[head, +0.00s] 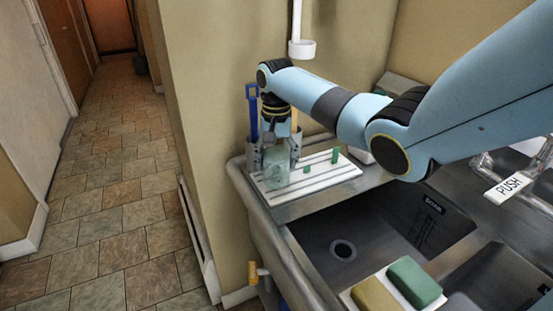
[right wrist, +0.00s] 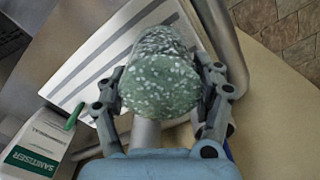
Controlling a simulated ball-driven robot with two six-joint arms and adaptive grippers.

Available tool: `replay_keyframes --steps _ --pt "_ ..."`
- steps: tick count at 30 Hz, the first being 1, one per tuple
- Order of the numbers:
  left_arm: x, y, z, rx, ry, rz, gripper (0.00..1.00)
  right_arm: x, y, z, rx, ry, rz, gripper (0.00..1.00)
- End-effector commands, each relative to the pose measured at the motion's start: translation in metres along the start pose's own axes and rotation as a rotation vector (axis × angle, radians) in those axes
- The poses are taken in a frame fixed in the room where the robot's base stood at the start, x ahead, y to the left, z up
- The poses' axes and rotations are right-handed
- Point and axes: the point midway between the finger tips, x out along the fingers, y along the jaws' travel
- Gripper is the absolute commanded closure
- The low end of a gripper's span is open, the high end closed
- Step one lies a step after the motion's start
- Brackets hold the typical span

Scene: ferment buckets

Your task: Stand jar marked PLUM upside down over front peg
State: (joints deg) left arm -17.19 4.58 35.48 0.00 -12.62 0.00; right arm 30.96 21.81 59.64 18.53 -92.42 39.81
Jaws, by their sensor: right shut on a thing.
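My right gripper (head: 279,154) is shut on a pale green speckled jar (head: 277,172), fingers on either side of it. The jar is at the left end of a white rack (head: 330,180) with grey stripes. In the right wrist view the jar (right wrist: 160,88) shows a closed round end towards me; its mouth and any PLUM mark are hidden. A short green peg (head: 306,169), the nearer one, and a taller green peg (head: 335,155) stand on the rack to the right of the jar. I cannot tell whether the jar touches the rack. My left gripper is out of view.
A grey holder (head: 253,153) with a blue-handled tool (head: 253,112) stands close behind the gripper. A sanitiser box (right wrist: 38,148) is beside the rack. The sink basin (head: 365,240) lies in front, with a green sponge (head: 414,282) at its near edge.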

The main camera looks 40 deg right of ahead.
Motion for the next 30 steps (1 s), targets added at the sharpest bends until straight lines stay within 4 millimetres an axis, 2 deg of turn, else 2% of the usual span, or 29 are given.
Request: replay_keyframes --steps 7,30 --pt "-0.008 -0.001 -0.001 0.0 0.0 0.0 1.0 -0.002 0.0 0.0 -0.001 0.001 -0.001 0.71" --pt "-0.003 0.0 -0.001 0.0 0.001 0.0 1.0 0.009 -0.001 0.0 -0.001 0.001 -0.001 0.71"
